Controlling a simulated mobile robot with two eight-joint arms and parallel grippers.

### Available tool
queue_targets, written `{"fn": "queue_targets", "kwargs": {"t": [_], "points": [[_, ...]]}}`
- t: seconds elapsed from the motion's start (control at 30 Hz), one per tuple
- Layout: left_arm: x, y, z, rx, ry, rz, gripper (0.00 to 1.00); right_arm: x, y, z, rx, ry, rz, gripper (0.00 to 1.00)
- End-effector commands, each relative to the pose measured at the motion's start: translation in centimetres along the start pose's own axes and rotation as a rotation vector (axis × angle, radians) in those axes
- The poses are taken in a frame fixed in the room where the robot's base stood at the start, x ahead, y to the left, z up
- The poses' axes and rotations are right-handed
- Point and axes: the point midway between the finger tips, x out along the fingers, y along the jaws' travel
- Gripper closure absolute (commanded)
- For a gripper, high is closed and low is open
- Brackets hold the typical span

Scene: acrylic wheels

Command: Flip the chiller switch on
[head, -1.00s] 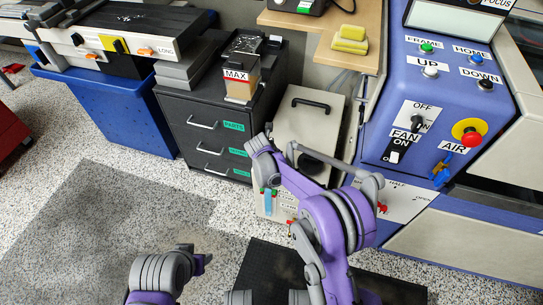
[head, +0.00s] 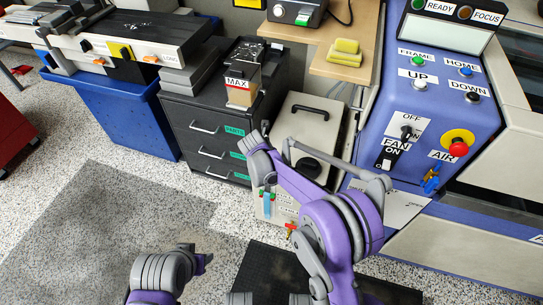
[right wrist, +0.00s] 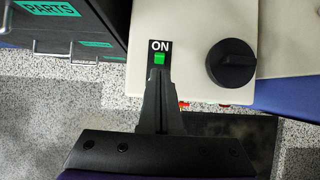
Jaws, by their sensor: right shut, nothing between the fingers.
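The chiller is a cream box (head: 309,120) with a black handle and a black cap, standing between the drawer cabinet and the blue machine in the head view. In the right wrist view its top (right wrist: 193,24) carries a small green switch (right wrist: 158,59) below an ON label, and a black round cap (right wrist: 231,63). My right gripper (right wrist: 157,76) is shut and empty. Its narrow tips are just below the green switch; I cannot tell whether they touch it. In the head view my right arm hides the switch and fingertips. Only part of my left arm shows at the bottom.
A black drawer cabinet (head: 203,128) stands left of the chiller, with a MAX container (head: 241,91) on top. A blue machine (head: 430,125) with fan switches and a red button stands to the right. A wooden shelf (head: 345,68) overhangs behind. Speckled floor is open at left.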

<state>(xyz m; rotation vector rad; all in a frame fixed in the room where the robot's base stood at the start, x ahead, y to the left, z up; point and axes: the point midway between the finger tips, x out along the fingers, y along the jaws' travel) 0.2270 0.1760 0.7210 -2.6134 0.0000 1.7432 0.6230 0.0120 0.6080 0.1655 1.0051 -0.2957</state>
Motion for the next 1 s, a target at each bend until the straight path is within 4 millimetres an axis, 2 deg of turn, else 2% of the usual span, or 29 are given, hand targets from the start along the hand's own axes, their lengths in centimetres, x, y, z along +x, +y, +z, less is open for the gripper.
{"fn": "queue_targets", "kwargs": {"t": [0.03, 0.2, 0.77, 0.87, 0.97, 1.0], "points": [[-0.9, 0.0, -0.3, 0.0, 0.003, 0.0, 0.5, -1.5, 0.2, 0.4, -0.001, -0.001, 0.001, 1.0], [-1.8, 0.0, -0.6, 0.0, 0.007, 0.0, 0.5, -3.6, 0.5, 0.7, 0.003, -0.001, -0.003, 1.0], [-1.8, 0.0, -0.6, 0.0, 0.007, 0.0, 0.5, -3.7, 0.5, 0.6, 0.005, 0.0, -0.004, 1.0], [-1.8, 0.0, -0.6, 0.0, 0.007, 0.0, 0.5, -4.2, -0.1, 0.8, 0.043, 0.004, -0.004, 1.0], [-1.8, 0.0, -0.6, 0.0, 0.007, 0.0, 0.5, -6.0, -2.1, 1.2, 0.172, 0.017, -0.005, 1.0], [-1.8, 0.0, -0.6, 0.0, 0.007, 0.0, 0.5, -7.0, -3.3, 1.4, 0.253, 0.025, -0.006, 1.0]]}}
